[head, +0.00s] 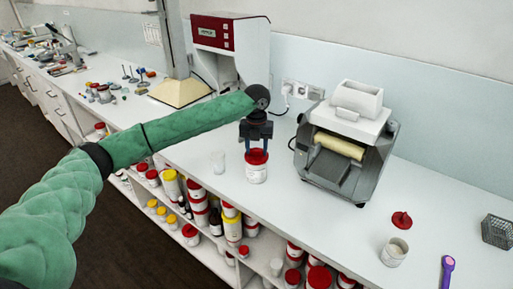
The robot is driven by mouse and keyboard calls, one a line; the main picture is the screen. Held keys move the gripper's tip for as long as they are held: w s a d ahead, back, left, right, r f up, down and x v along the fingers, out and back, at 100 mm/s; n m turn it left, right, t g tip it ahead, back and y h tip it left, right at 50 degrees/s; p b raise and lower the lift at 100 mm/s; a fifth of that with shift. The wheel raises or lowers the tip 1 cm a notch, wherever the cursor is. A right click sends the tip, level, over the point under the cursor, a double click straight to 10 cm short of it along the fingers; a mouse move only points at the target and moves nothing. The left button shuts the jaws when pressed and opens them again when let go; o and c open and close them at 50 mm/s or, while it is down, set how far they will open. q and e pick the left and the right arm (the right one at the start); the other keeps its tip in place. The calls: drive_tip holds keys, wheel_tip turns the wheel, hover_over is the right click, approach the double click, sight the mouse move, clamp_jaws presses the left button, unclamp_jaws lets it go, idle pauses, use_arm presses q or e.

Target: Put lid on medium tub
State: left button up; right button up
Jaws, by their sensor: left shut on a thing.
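My left gripper (257,149) points down over the counter, its two dark fingers shut on a red lid (257,157). The lid is at the top of a white tub (256,174) that stands upright on the counter. Whether the lid is fully seated on the rim cannot be told at this size. Another red lid (402,219) with a raised knob lies at the right, behind a small open white tub (394,252). My right gripper is not in view.
A grey roller mill (346,150) stands right of the held tub. A clear beaker (218,161) is close on its left. A red-and-white machine (228,45) stands behind. A purple tool (447,270) and wire basket (496,231) are at right. Shelves below hold several tubs.

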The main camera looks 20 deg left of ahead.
use_arm(q)
drive_tip(key=shift+p, duration=0.4)
idle(0.3)
drive_tip(key=shift+f+p, duration=0.55)
drive_tip(key=shift+p, duration=0.55)
idle(1.8)
drive_tip(key=o, duration=1.5)
drive_tip(key=shift+r+p, duration=1.85)
drive_tip(key=shift+r, duration=0.4)
